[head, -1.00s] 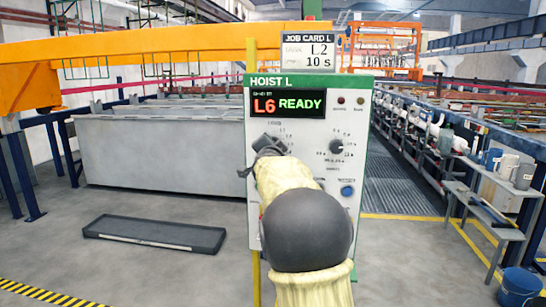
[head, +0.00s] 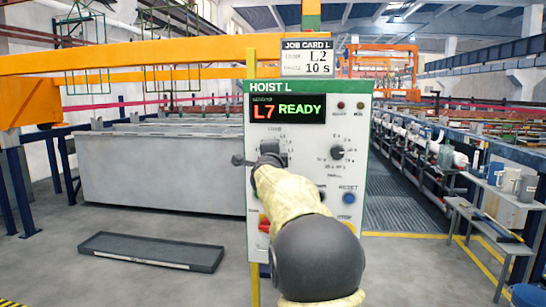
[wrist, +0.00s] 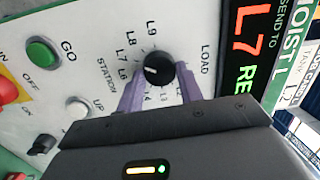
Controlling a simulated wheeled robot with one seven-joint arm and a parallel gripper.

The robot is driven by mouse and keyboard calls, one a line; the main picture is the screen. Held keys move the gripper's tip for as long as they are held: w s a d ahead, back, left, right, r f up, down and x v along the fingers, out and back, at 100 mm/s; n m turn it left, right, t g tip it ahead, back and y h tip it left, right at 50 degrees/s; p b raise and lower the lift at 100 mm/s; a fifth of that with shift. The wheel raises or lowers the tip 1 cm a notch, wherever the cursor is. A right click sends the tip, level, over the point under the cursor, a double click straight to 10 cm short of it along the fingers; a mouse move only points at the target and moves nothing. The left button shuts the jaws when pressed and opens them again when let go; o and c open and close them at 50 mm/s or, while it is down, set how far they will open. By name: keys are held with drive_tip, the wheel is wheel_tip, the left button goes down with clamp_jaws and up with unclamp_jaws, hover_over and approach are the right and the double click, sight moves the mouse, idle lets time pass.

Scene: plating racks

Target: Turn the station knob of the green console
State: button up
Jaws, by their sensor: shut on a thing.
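The green console (head: 300,87), headed HOIST L, has a white panel and a display (head: 288,109) reading "L7 READY". The job card (head: 307,57) above it reads L2 and 10 s. In the wrist view the station knob (wrist: 159,69) is black and round, and its white mark points left, toward L7. My gripper (wrist: 161,84) is shut on this knob, with one purple finger on each side. In the head view my gripper (head: 262,161) is at the panel's left side and mostly hides the knob. Some of the dial's lower labels are covered.
A second knob (head: 338,153) and a blue reset button (head: 348,198) are on the panel's right. A dark tray (head: 152,252) lies on the floor at left.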

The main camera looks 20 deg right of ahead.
drive_tip(key=shift+f, duration=0.1)
drive_tip(key=o, duration=1)
drive_tip(key=shift+w+a, duration=0.1)
drive_tip(key=r+b+v, duration=0.1)
drive_tip(key=v, duration=1.6)
drive_tip(key=shift+s+f, duration=0.2)
drive_tip(key=shift+f, duration=0.3)
drive_tip(key=shift+a, duration=0.1)
